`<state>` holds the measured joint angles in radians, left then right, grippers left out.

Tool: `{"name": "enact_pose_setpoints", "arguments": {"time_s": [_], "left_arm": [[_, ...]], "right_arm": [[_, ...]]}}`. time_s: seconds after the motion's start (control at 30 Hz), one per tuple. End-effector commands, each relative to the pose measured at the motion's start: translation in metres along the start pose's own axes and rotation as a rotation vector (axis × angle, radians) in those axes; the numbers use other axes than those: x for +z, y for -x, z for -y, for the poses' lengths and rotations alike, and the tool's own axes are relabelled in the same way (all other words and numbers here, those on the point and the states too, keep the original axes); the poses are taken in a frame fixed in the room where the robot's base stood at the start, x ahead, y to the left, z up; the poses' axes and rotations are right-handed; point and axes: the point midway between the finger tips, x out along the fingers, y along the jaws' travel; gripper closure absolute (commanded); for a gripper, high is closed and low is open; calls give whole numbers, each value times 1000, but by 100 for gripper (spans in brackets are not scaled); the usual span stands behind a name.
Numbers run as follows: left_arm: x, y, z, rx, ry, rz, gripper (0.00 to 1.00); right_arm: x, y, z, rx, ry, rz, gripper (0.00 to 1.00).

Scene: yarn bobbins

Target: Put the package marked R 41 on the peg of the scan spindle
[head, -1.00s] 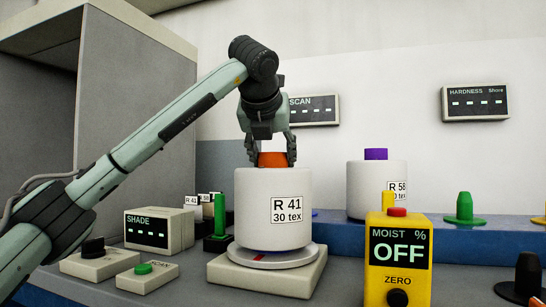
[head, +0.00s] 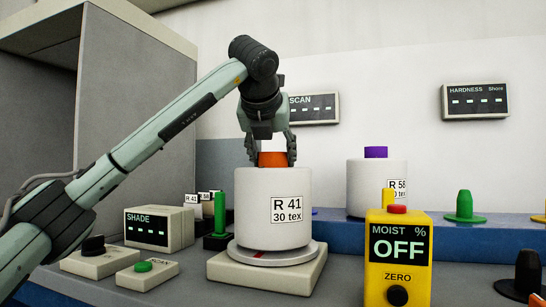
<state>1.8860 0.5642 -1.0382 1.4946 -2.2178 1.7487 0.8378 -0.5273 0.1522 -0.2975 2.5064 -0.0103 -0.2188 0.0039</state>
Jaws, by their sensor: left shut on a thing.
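The white package marked R 41 (head: 272,210) stands upright over the round disc (head: 290,257) of a pale square base (head: 267,278), in the middle of the head view. Its bottom is at the disc; I cannot tell whether it touches. An orange tube end (head: 272,159) sticks out of its top. My left gripper (head: 272,158) points down from above and is shut on this orange end. Any peg under the package is hidden. The SCAN display (head: 314,108) hangs on the wall behind. My right gripper is not in view.
A yellow moisture meter (head: 398,255) reading OFF stands close at the right. A package marked R 58 (head: 375,187) is on the blue ledge behind. A green post (head: 220,215), the SHADE box (head: 160,227) and a green-button box (head: 146,273) are at the left.

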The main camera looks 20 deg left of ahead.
Motion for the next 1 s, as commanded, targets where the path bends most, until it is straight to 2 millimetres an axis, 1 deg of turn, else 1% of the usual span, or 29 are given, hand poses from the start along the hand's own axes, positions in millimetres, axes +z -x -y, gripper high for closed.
{"name": "enact_pose_setpoints", "arguments": {"time_s": [0.03,0.2,0.23,0.4,0.43,0.63,0.67,0.77,0.87,0.97,1.0], "left_arm": [[2,2,0,-3,3,9,100],[0,0,0,-3,3,9,100],[0,1,0,-3,3,9,48],[-1,0,0,-2,2,6,27],[-1,0,0,-1,2,6,25],[-2,-1,0,-1,1,2,25],[-6,-4,0,2,-2,-7,25],[-5,-2,0,1,-2,-5,25],[-3,9,0,0,-1,-1,25],[-3,27,0,0,-1,2,25],[-2,36,0,-1,0,4,25]], "right_arm": [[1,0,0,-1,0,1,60],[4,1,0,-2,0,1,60],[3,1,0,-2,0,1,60],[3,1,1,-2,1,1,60],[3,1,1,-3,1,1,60],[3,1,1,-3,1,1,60],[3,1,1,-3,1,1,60],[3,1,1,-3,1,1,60],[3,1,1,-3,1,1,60],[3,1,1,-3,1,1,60],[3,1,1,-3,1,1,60]]}}
